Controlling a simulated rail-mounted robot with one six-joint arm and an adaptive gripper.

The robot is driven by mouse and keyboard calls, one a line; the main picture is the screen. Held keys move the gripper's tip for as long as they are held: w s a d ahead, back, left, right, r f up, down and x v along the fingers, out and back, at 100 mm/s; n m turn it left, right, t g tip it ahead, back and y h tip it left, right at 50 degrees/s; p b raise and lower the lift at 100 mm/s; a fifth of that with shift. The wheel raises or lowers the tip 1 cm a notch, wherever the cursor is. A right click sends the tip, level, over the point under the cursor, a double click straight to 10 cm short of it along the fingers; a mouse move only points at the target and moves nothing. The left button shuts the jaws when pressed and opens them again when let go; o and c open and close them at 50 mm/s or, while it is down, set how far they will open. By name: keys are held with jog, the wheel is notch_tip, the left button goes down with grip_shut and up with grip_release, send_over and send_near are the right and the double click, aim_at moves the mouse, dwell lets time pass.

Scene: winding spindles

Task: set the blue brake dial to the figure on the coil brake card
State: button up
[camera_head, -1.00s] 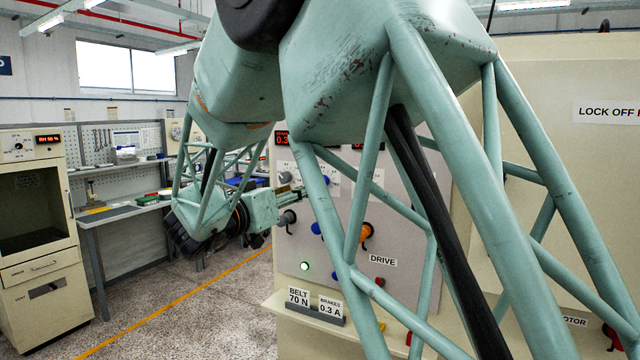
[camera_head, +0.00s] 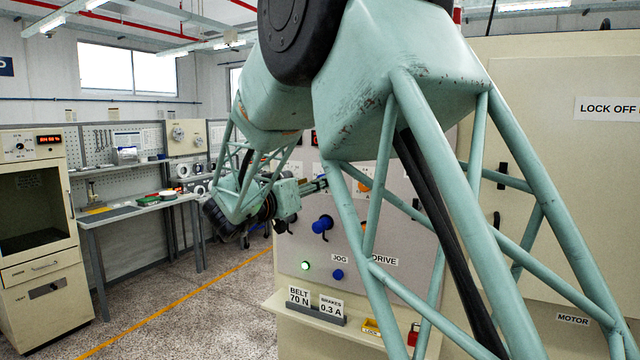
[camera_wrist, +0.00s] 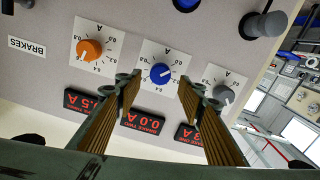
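The blue brake dial (camera_wrist: 160,73) sits on a white scale plate in the wrist view, between an orange dial (camera_wrist: 89,49) and a grey dial (camera_wrist: 223,95). The display below it (camera_wrist: 142,122) reads 0.0 A. My gripper (camera_wrist: 160,92) is open, one fingertip on either side of the blue dial's lower part; I cannot tell whether they touch it. In the head view my gripper (camera_head: 318,185) points at the panel, and my arm hides the blue brake dial. The brakes card (camera_head: 332,306) reads 0.3 A.
A belt card (camera_head: 299,296) reading 70 N stands beside the brakes card on the ledge. A large blue knob (camera_head: 322,224), a lit green button (camera_head: 306,266) and a smaller blue button (camera_head: 338,274) are below my gripper. A dark grey knob (camera_wrist: 262,22) projects from the panel.

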jog(key=shift+x, duration=2.55)
jog(key=shift+c, duration=0.5)
jog(key=c, duration=0.7)
